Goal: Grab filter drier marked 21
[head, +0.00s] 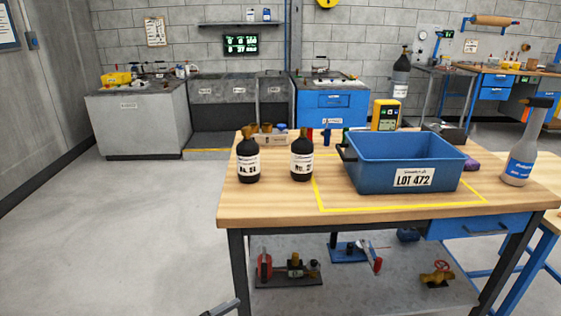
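The left filter drier (248,158) is near the bench's left edge, with bold label characters too blurred to read surely. The right filter drier (302,158) stands to its right, left of the blue bin; its label is also unreadable. I cannot tell which is marked 21. A grey tip of what looks like my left gripper (222,308) shows at the bottom edge, below and well apart from both; its opening is not visible. My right gripper is out of view.
A blue bin (362,176) labelled LOT 472 stands inside a yellow taped outline. A grey bottle (520,155) with a blue label is at right; a yellow device (386,115) is behind the bin. Fittings lie on the lower shelf. Floor at left is clear.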

